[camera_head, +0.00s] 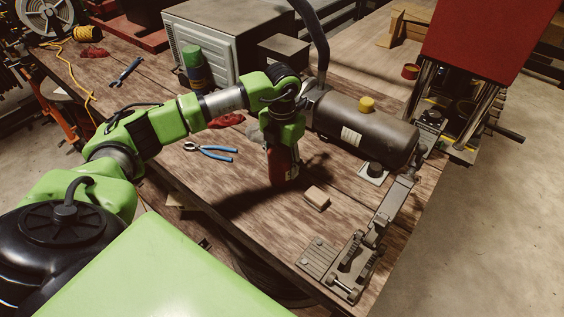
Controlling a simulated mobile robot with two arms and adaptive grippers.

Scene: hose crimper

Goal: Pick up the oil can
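A red can (282,168), which looks like the oil can, is upright near the middle of the workbench. My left gripper (276,140) points down at the can's top from above, and the gripper and wrist cover the can's upper part. The fingers are small and dark here, so I cannot tell whether they are closed on the can or only around it. I also cannot tell whether the can's base touches the bench. My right gripper is out of view.
A dark compressor tank (365,132) stands right of the can. A small wooden block (316,198) and blue-handled pliers (212,152) lie close by. A green spray can (194,68) stands behind my arm. A metal vise-like tool (350,265) sits at the front right edge.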

